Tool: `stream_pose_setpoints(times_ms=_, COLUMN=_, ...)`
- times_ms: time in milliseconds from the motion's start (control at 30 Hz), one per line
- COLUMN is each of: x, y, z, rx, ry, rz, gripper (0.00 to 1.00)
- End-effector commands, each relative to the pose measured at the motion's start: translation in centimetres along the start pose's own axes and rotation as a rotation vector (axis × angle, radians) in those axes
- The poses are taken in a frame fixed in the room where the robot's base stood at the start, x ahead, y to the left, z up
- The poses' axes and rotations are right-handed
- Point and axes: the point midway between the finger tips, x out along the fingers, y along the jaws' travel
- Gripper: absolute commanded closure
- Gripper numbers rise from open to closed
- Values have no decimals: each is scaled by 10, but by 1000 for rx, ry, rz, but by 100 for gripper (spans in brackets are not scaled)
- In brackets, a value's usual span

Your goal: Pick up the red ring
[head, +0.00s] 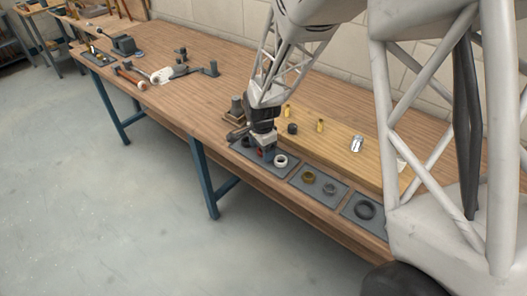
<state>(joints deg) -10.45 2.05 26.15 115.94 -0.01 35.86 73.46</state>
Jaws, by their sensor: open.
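The red ring (259,152) shows as a small red patch on the leftmost dark mat (262,166) near the bench's front edge. It is largely hidden by my gripper (264,150), which points down over that mat. My gripper is open. Its fingers are right at the red ring, but I cannot tell whether they are around it, touching it or just above it. A white ring (280,160) lies on the same mat, just right of my gripper. A dark ring (246,142) shows left of it, partly hidden.
The middle mat holds a brass ring (308,176) and a grey ring (329,188). The right mat holds a large black ring (365,210).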

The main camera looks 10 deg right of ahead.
Motion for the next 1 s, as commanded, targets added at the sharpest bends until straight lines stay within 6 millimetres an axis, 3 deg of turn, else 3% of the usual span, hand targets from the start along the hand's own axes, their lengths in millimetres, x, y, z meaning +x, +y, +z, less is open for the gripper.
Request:
stream_pose_setpoints(times_ms=500, x=0, y=0, z=0, rx=0, ry=0, rz=0, gripper=25)
stream_pose_setpoints(times_ms=833, x=0, y=0, z=0, rx=0, ry=0, rz=0, gripper=74)
stream_pose_setpoints(times_ms=1000, x=0, y=0, z=0, rx=0, ry=0, rz=0, gripper=78)
